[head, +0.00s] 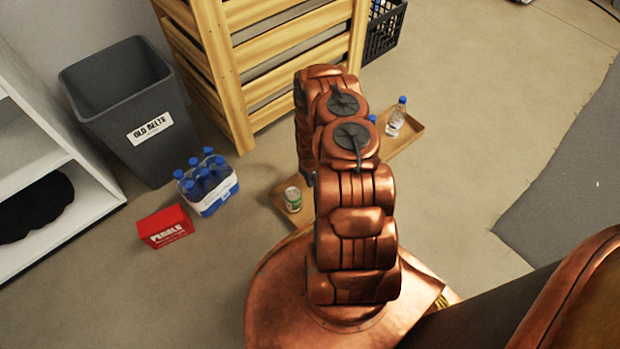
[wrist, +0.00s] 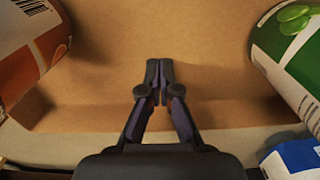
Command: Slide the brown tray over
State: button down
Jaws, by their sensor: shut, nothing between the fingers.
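The brown tray (head: 412,136) lies on the floor in the head view, its middle hidden behind my copper arm. It holds a green-and-white can (head: 293,199) at its left end and a clear bottle with a blue cap (head: 396,117) toward its right end. In the wrist view the tray's bare inside (wrist: 200,45) fills the middle. My gripper (wrist: 160,68) is shut and empty, its fingertips over the tray's inside near a side wall. An orange can (wrist: 38,40) is left of the fingers and a green can (wrist: 290,45) is right. I cannot tell whether the fingers touch the tray.
A wooden slatted crate (head: 285,50) stands behind the tray. A grey bin (head: 130,110), a pack of blue-capped bottles (head: 207,182) and a red box (head: 165,226) are at left, beside a white shelf (head: 75,240). Floor (head: 490,110) at right is clear.

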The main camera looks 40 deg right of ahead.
jog(key=shift+w+r+b, duration=0.15)
jog(key=shift+w+b, duration=0.35)
jog(key=shift+w, duration=1.55)
